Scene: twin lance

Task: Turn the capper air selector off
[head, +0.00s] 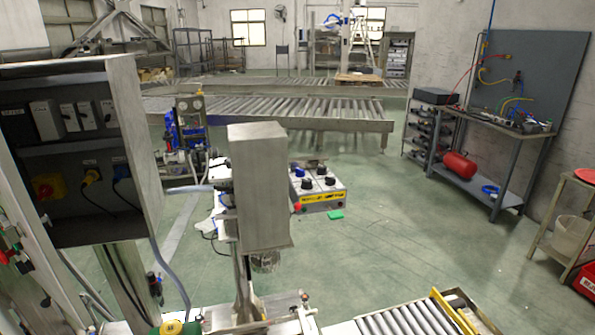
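I cannot tell for sure which control is the capper air selector. A grey control box (320,188) with several dark knobs, a red button on its left side and a yellow label strip shows near the middle, partly behind a tall grey metal housing (260,185). The positions of its knobs are too small to read. An open electrical cabinet (140,130) at the left holds a red and yellow rotary switch (47,187). Red and green buttons (8,250) show at the left edge. My gripper is not in view.
A roller conveyor (410,318) with a yellow edge lies at the bottom right. Longer roller conveyors (300,106) cross the back. A workbench (490,128) with a red tank stands at the right. The green floor (400,235) between is mostly clear.

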